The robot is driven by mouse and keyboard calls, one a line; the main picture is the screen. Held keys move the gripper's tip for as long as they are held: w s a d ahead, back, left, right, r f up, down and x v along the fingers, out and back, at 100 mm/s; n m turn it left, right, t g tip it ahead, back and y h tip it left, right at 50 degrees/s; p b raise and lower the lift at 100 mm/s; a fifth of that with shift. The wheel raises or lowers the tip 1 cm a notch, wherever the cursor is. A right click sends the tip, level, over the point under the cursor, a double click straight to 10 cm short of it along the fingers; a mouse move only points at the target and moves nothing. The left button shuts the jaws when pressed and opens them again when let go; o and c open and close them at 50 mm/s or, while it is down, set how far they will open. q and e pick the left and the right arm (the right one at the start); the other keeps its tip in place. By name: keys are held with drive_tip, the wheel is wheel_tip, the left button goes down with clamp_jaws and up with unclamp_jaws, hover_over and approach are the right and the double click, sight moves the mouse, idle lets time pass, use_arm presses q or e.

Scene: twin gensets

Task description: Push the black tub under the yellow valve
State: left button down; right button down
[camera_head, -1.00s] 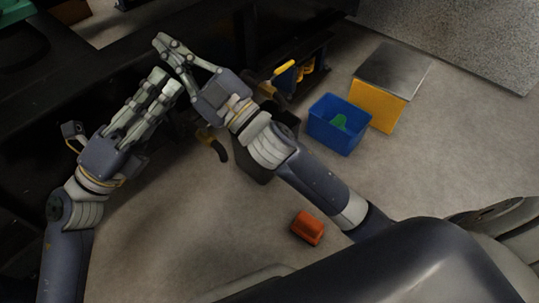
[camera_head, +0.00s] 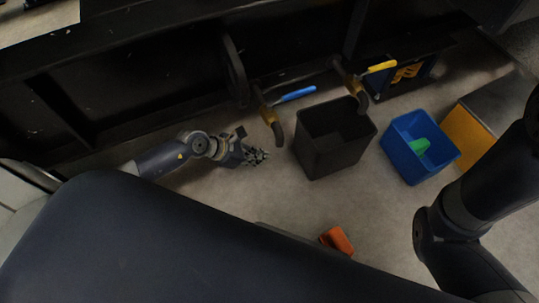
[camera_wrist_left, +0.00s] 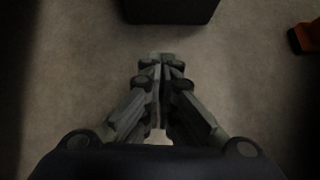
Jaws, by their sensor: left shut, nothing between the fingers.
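The black tub (camera_head: 320,160) stands upright on the floor, open at the top. The yellow valve (camera_head: 382,67) is on the dark frame behind it; its spout reaches down at the tub's back right rim. From this angle I cannot tell whether the spout is over the opening. My left gripper (camera_head: 262,156) is shut and empty, low on the left side of the tub, with a small gap between. In the left wrist view the shut fingers (camera_wrist_left: 162,62) point at the tub's dark side (camera_wrist_left: 170,10). My right gripper is out of view.
A blue-handled valve (camera_head: 295,95) has its spout just left of the tub. A blue bin (camera_head: 405,165) with a green item stands close on the right, beside a yellow box (camera_head: 468,138). An orange object (camera_head: 337,240) lies in front.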

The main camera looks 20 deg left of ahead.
sight(298, 159)
use_arm(q)
drive_tip(key=b+x, duration=0.4)
drive_tip(key=x, duration=0.3)
drive_tip(key=shift+d+f+b, duration=0.1)
drive_tip(key=shift+f+b, duration=0.2)
drive_tip(key=shift+b, duration=0.1)
drive_tip(key=shift+w+d+f+b, duration=0.15)
drive_tip(key=shift+w+d+b, duration=0.9)
drive_tip(key=shift+d, duration=0.15)
drive_tip(key=shift+w+d+b, duration=0.3)
drive_tip(key=shift+w+d, duration=0.05)
drive_tip(key=shift+d, duration=0.15)
drive_tip(key=shift+w+d+r, duration=0.2)
drive_tip(key=shift+r, duration=0.05)
drive_tip(key=w+d, duration=0.2)
drive_tip(key=d, duration=0.1)
drive_tip(key=w+d+p, duration=0.1)
drive_tip(key=w+d, duration=0.1)
drive_tip(key=shift+w+d, duration=0.2)
drive_tip(key=shift+d, duration=0.15)
